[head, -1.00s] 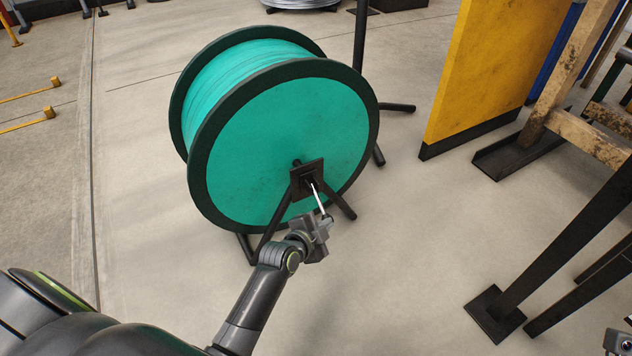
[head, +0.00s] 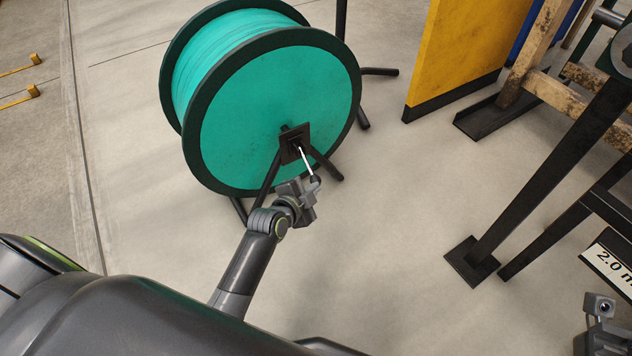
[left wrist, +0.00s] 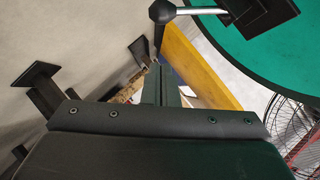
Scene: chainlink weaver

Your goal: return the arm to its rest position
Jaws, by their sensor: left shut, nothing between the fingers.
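My left arm reaches in from the lower left in the head view. Its gripper (head: 311,194) is shut and empty, just below the black knob (head: 315,181) of a thin metal crank lever. The lever hangs from the dark square hub plate (head: 295,144) of a large teal reel (head: 250,110). In the left wrist view the knob (left wrist: 161,12) is at the top, beyond the shut fingers (left wrist: 160,85); I cannot tell whether they touch it. Part of my right wrist (head: 600,308) shows at the lower right; its fingers cannot be made out.
The reel stands on a black frame with splayed feet. A yellow panel (head: 465,50) stands to its right. A black steel post (head: 540,180) with a foot plate and a wooden frame (head: 540,50) stand at the right. The floor between reel and post is clear.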

